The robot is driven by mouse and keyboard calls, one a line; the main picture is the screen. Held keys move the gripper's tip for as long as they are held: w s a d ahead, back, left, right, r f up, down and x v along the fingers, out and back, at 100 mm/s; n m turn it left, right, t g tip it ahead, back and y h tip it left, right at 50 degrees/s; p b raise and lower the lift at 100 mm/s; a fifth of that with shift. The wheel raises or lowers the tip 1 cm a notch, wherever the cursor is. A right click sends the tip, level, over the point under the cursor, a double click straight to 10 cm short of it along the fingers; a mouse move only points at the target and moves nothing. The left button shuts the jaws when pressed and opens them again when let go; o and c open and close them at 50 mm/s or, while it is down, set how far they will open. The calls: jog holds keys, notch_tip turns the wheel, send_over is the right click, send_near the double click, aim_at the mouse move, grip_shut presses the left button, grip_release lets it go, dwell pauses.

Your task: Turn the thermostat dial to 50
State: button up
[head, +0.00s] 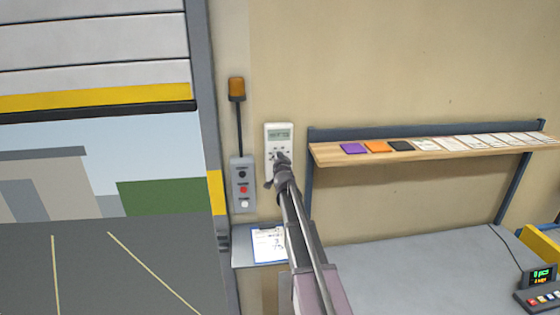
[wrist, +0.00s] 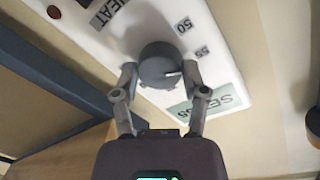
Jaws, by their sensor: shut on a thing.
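The white thermostat (head: 279,131) is mounted on the wall in the head view, with a small display at its top. In the wrist view its face (wrist: 105,42) carries the labels HEAT, 50 and 55. My gripper (wrist: 158,74) is shut on the round grey dial (wrist: 156,56), one finger on each side. A white mark on the dial points right and slightly down in the wrist view, not at the 50 label. The display (wrist: 208,105) reads SET and a number ending in 5; a finger hides part of it. In the head view my gripper (head: 281,163) covers the dial.
A grey button box (head: 242,185) with an orange lamp (head: 236,89) above it is left of the thermostat. A wooden shelf (head: 430,146) with coloured cards is at right. A clipboard (head: 267,245) lies below. The grey worktop (head: 400,270) has bare room.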

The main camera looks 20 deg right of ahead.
jog(key=shift+w+n+t+h+b, duration=0.1)
jog(key=shift+n+t+h+b, duration=0.3)
jog(key=shift+n, duration=4.2)
jog(key=o, duration=1.2)
jog(key=shift+f, duration=0.1)
jog(key=shift+c, duration=0.2)
jog(key=shift+s, duration=0.2)
jog(key=v, duration=1.1)
jog(key=shift+s+r, duration=0.2)
jog(key=shift+s, duration=0.2)
jog(key=shift+a+f, duration=0.1)
jog(key=shift+a, duration=0.05)
